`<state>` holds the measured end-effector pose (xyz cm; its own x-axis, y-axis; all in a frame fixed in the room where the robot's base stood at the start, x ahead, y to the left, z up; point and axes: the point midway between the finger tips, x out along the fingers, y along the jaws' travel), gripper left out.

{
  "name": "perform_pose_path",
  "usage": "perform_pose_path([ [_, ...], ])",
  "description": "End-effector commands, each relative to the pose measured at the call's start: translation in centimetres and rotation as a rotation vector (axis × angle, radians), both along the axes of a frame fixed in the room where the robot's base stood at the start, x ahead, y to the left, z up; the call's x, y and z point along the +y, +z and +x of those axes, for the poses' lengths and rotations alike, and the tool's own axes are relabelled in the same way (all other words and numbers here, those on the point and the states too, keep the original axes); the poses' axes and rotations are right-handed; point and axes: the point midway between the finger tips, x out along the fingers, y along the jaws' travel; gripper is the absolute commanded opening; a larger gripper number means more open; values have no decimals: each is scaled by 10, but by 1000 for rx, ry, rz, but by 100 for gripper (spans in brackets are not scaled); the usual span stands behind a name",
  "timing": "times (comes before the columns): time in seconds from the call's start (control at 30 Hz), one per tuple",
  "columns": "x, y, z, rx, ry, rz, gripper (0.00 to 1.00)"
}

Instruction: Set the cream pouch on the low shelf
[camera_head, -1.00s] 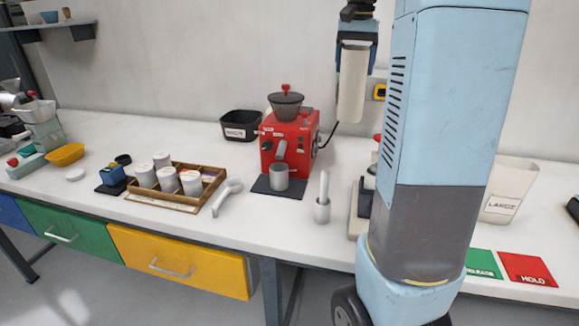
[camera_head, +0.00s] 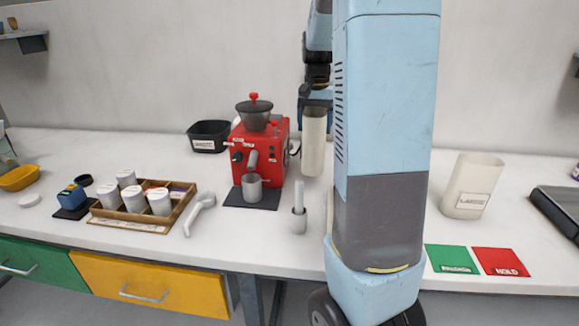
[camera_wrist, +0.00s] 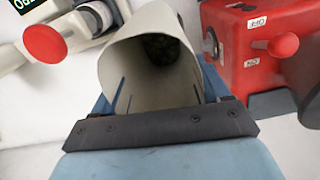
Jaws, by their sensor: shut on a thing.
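The cream pouch (camera_head: 314,146) hangs upright below my gripper (camera_head: 315,100), in front of the wall and right of the red machine. My gripper is shut on its upper end. In the wrist view the pouch (camera_wrist: 152,65) is open-mouthed, with something dark deep inside. A grey wall shelf (camera_head: 22,34) is cut off at the upper left of the head view. A dark edge shows at the far right; I cannot tell whether it is a shelf, or which one is the low shelf.
The red machine (camera_head: 262,155) stands close left of the pouch. A cream bin (camera_head: 472,185) and a dark tray (camera_head: 556,212) are at right. Green (camera_head: 451,259) and red (camera_head: 500,262) cards lie at the front.

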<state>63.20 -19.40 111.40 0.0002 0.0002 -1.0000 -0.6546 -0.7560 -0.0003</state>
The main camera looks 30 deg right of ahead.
Motion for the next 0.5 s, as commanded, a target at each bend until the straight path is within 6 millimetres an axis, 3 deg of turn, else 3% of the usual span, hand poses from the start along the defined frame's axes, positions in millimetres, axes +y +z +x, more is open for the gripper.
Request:
perform_pose_path([
  [0.2,-1,-36,-1,4,-2,0,29],
  [0.5,-1,-57,-1,2,-3,1,29],
])
